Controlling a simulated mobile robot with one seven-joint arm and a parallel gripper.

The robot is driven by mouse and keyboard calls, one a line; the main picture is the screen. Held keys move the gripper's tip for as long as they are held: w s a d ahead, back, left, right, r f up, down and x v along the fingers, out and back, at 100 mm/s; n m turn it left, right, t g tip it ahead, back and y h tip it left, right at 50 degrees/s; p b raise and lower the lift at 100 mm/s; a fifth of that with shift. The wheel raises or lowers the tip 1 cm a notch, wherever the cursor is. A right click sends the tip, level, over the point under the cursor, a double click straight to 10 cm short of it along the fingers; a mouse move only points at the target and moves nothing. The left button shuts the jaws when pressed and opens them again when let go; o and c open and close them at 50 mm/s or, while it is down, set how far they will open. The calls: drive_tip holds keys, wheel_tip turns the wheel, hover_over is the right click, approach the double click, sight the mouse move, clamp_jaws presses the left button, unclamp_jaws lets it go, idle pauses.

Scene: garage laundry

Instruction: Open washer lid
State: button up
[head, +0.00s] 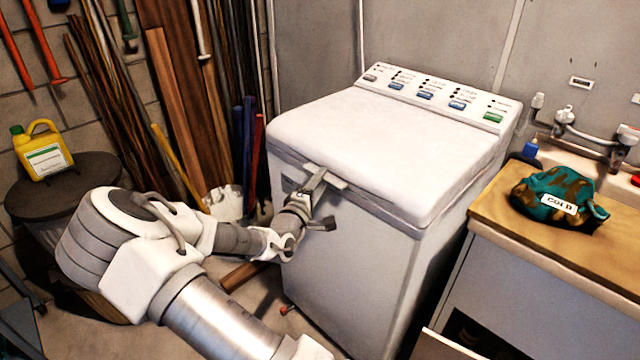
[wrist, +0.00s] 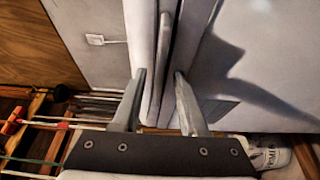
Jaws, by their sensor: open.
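The white top-loading washer (head: 345,270) stands in the middle of the head view. Its lid (head: 380,140) is down and lies flat over the top. My gripper (head: 318,180) is at the lid's front edge, near a small light tab that juts out there. In the wrist view my gripper (wrist: 160,78) is open, with its two fingers spread. The lid edge (wrist: 142,40) and a grey strip (wrist: 165,55) run between the fingertips. I cannot tell whether either finger touches the lid.
A control panel (head: 440,95) rises behind the lid. A wooden counter (head: 500,215) with a camouflage bag (head: 556,197) stands close on the right. A yellow jug (head: 43,150) sits on a dark bin (head: 75,185) at left. Long boards lean on the back wall.

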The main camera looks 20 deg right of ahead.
drive_tip(key=shift+w+d, duration=0.1)
drive_tip(key=shift+c, duration=0.3)
clamp_jaws()
idle(1.2)
